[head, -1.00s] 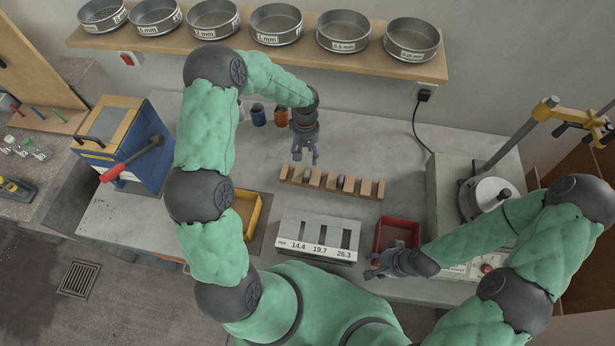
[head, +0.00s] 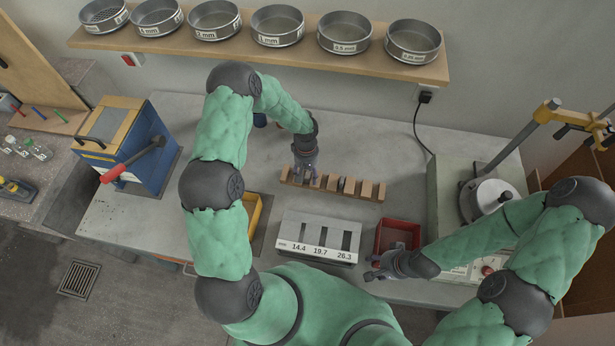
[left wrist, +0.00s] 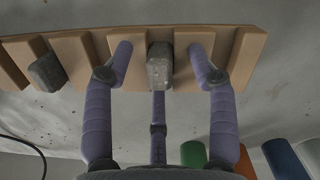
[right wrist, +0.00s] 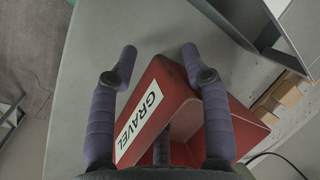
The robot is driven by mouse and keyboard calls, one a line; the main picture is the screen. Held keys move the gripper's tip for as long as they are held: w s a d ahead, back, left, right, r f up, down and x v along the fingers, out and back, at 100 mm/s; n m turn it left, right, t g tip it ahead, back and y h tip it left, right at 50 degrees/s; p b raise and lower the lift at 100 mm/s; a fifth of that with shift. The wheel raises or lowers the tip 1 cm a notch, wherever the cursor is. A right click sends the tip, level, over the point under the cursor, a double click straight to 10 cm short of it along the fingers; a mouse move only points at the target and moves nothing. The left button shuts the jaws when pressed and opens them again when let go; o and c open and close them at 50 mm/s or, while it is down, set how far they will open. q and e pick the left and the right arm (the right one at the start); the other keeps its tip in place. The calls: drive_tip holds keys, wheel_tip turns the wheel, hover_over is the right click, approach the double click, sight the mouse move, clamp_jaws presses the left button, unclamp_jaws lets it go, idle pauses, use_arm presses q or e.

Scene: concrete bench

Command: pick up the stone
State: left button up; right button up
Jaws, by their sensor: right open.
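A grey stone (left wrist: 160,67) sits in a slot of the wooden rack (left wrist: 82,48) in the left wrist view. My left gripper (left wrist: 161,52) is open, with one finger on each side of this stone and a visible gap on both sides. In the head view my left gripper (head: 308,178) is down at the left part of the rack (head: 367,190) and hides that stone. A second grey stone (left wrist: 47,72) sits in another slot of the rack. My right gripper (head: 375,267) is open and empty in front of the red bin (head: 399,224).
The right wrist view shows the red bin labelled GRAVEL (right wrist: 139,119). A slotted metal gauge (head: 318,250) marked 14.4, 19.7 and 26.3 stands in front of the rack. A yellow tray (head: 252,215) and a blue machine (head: 130,145) are at left. Sieves line the shelf (head: 260,53) behind.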

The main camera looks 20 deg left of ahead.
use_arm(q)
drive_tip(key=shift+s, duration=0.1)
clamp_jaws()
